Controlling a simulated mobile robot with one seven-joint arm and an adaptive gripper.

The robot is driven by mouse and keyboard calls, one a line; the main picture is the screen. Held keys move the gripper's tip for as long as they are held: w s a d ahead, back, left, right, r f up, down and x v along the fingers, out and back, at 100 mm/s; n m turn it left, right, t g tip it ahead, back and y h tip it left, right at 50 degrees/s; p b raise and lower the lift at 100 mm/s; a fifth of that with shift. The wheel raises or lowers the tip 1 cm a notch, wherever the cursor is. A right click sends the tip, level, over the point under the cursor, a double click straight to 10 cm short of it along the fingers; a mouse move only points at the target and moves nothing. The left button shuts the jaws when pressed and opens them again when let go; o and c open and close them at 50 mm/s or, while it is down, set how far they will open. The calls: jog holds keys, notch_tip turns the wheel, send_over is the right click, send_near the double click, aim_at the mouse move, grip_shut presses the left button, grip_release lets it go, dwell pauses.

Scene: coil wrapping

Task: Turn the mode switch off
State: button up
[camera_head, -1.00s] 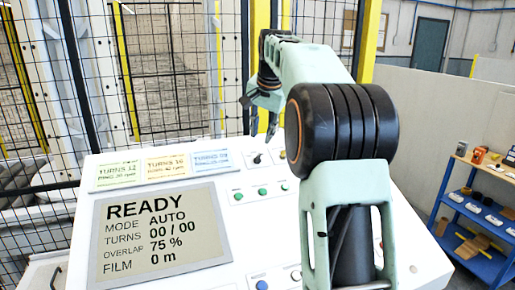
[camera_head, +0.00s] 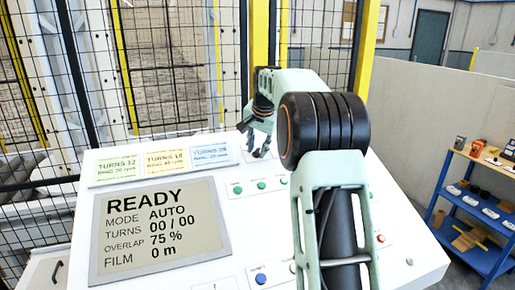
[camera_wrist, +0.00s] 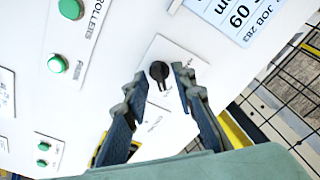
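The mode switch looks to be the small black rotary knob (camera_wrist: 160,71) on a white plate in the wrist view; its label is too blurred to read. My gripper (camera_wrist: 156,77) is open, with one dark finger on each side of the knob. I cannot tell whether the fingers touch it. In the head view my gripper (camera_head: 260,153) is low at the panel's upper part and hides the knob. The display (camera_head: 160,232) on the white console (camera_head: 245,215) reads READY, MODE AUTO, TURNS 00 / 00.
Green buttons (camera_head: 261,185) sit just below my gripper. Green (camera_head: 117,169), yellow (camera_head: 166,161) and blue (camera_head: 210,156) cards lie along the console's top left. A blue button (camera_head: 260,279) is near the front. A mesh fence (camera_head: 180,80) stands behind; a blue shelf (camera_head: 470,215) is at right.

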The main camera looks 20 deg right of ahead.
jog(key=shift+c, duration=0.5)
grip_shut()
jog(key=shift+n, duration=0.3)
jog(key=n, duration=0.3)
jog(key=shift+r+n+p, duration=0.1)
jog(key=shift+n+p, duration=0.2)
jog(key=n, duration=0.4)
jog(key=shift+n+y, duration=0.3)
jog(key=shift+y, duration=0.1)
jog(key=shift+o, duration=0.5)
grip_release()
